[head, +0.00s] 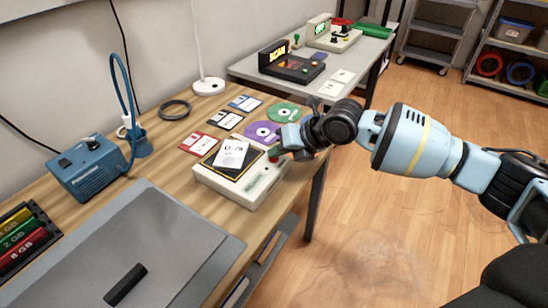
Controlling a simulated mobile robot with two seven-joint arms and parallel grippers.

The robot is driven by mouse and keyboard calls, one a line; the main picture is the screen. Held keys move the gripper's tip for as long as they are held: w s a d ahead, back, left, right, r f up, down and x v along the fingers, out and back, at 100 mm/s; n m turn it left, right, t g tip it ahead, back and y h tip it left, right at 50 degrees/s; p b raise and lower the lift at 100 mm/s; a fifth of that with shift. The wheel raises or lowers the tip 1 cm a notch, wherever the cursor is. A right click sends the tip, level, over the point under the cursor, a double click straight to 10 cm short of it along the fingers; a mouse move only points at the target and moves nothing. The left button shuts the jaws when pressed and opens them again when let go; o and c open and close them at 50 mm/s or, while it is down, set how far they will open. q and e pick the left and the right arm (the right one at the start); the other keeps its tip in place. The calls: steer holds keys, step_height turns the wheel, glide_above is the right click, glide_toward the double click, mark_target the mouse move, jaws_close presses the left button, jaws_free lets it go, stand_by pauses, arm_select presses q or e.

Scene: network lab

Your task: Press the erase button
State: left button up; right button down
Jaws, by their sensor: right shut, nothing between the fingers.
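A cream box-shaped device (224,187) sits near the right edge of the wooden table, with a dark square panel and a white paper label (231,153) on top and a small display on its front part. A small red button (275,151) shows at the device's far right corner, partly hidden by my right gripper. My right gripper (283,150) reaches in from the right and is shut and empty, its fingertips right at that button. I cannot tell whether they touch it. My left gripper is not in view.
Purple (263,132) and green discs and several floppy disks lie behind the device. A blue soldering station (88,168) stands left, and a grey mat (165,245) with a black block covers the front. A second table (255,67) holds retro consoles.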

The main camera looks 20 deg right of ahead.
steer(key=shift+f, duration=0.2)
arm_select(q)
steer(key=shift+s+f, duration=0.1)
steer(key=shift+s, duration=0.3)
arm_select(e)
steer(key=shift+r+p, duration=0.5)
steer(key=shift+r, duration=0.3)
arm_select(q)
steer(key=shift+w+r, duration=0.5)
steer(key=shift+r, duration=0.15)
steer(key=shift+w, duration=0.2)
